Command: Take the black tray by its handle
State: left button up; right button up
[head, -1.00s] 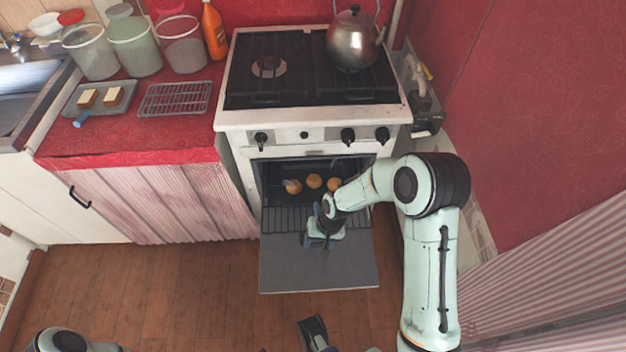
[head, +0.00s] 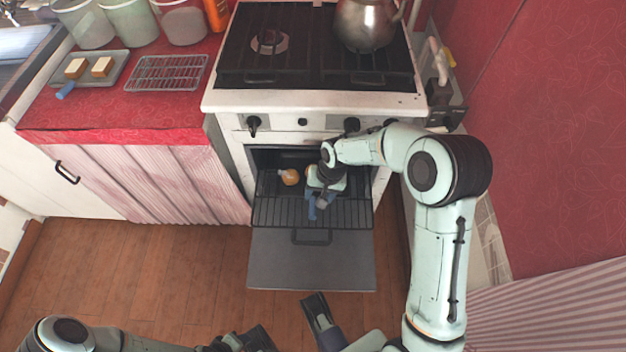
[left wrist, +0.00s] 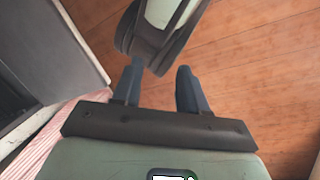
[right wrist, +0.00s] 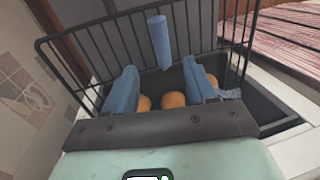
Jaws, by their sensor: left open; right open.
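The black tray (right wrist: 260,108) sits inside the oven with several round orange-brown buns (right wrist: 172,100) on it. Its blue handle (right wrist: 158,42) shows in the right wrist view, sticking out from the tray over the wire rack. My right gripper (right wrist: 160,82) is open, its two blue fingers either side of the handle's line, not closed on it. My left gripper (left wrist: 155,80) is open and empty above the floor, away from the tray.
The oven door (head: 310,265) is folded down, with a wire rack (head: 280,213) above it. A kettle (head: 366,22) stands on the stove. A grey tray (head: 90,68) with two pale blocks and a cooling rack (head: 166,72) lie on the red counter.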

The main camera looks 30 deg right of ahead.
aim_at(314, 202)
jog(key=f, duration=0.2)
jog(key=w+a+f+b, duration=0.1)
jog(key=f, duration=0.4)
jog(key=shift+w+a+f+b, duration=0.15)
jog(key=shift+a+b, duration=0.05)
jog(key=shift+b, duration=0.2)
pick_arm(q)
jog(key=shift+t, duration=0.5)
jog(key=w+f, duration=0.1)
jog(key=w+a+f, duration=0.1)
jog(key=w, duration=0.1)
jog(key=shift+a+f, duration=0.15)
jog(key=shift+a, duration=0.05)
pick_arm(e)
grip_shut()
